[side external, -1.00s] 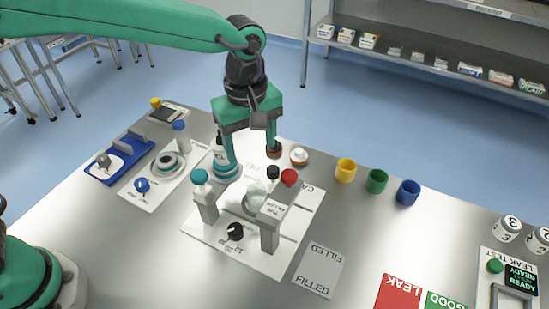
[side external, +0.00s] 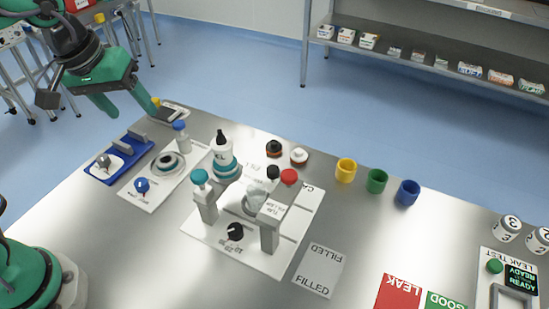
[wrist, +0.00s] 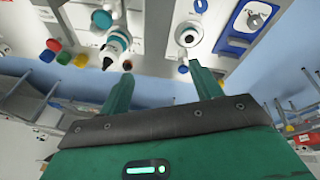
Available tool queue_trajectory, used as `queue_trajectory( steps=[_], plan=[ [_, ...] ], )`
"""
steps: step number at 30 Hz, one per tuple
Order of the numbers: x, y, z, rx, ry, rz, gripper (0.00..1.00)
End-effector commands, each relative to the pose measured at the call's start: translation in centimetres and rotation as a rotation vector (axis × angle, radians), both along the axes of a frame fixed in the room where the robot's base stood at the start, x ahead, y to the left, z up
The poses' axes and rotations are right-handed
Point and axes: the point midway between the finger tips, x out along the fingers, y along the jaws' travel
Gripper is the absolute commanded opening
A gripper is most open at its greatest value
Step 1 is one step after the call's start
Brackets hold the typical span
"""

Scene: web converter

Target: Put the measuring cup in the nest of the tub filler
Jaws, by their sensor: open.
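The tub filler (side external: 197,237) is a white plate with two grey posts, a teal knob, a red knob and a black dial. A translucent cup-like vessel (side external: 253,199), seemingly the measuring cup, stands between the posts. The right post and its label partly cover it, so I cannot tell how it sits in the nest. My gripper (side external: 122,108) is open and empty, raised over the far left table edge, well away from the filler. In the wrist view its two fingers (wrist: 162,88) are apart with nothing between them.
A white bottle with a black tip (side external: 222,153) stands in a teal ring behind the filler. Yellow (side external: 345,170), green (side external: 377,181) and blue (side external: 408,192) cups stand to the right. A blue tray (side external: 105,178) is at the left. The front-left table is clear.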

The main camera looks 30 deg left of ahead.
Motion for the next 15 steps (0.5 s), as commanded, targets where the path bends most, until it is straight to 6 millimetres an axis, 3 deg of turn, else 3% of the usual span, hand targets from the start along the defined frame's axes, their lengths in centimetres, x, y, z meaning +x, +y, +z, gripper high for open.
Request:
queue_trajectory(
  steps=[6,15],
  plan=[
    [-3.7,3.3,-0.1,0.069,-0.092,-0.132,0.64],
    [-7.4,6.0,-1.3,0.176,-0.179,-0.281,0.64]
  ],
)
